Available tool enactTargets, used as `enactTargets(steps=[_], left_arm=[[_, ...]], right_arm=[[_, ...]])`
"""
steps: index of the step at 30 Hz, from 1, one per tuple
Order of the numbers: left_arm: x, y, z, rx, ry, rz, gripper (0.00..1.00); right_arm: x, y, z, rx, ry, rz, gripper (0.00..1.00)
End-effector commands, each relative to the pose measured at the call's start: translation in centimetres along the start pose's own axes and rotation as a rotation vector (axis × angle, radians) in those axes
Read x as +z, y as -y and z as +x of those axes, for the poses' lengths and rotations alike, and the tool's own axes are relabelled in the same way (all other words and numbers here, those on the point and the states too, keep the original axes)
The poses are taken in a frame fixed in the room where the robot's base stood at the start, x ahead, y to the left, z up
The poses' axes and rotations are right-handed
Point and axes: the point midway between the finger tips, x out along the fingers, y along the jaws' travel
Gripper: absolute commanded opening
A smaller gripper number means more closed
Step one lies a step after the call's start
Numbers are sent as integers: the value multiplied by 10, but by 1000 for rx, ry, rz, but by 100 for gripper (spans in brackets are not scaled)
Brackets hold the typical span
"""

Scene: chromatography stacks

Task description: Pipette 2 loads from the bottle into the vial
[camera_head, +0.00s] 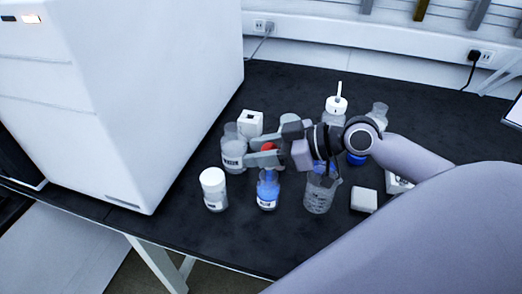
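A small clear container with blue liquid and a white label (267,192) stands upright near the front of the dark bench. My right gripper (264,150) reaches in from the right, level, just above its neck. A red rounded part (268,147), perhaps a pipette bulb, shows between the two fingers. I cannot tell whether the fingers press on it, and its lower part is hidden. A clear labelled bottle (233,152) stands left of the fingers. Another clear, marked glass container (319,195) stands to the right, partly behind my wrist. I cannot tell which one is the task's vial. My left gripper is not in view.
A white-capped container (213,190) stands at the front left, and a white box (250,122) behind. A wash bottle (336,106) and a clear flask (379,112) stand behind my wrist. A small white block (364,200) lies at right. A large white machine (150,110) bounds the left.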

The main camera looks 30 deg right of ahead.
Motion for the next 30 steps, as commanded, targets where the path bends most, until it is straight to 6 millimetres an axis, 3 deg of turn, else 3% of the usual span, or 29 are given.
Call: enactTargets(steps=[30], left_arm=[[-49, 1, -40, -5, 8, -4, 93]], right_arm=[[-72, 0, -30, 2, -5, -4, 34]])
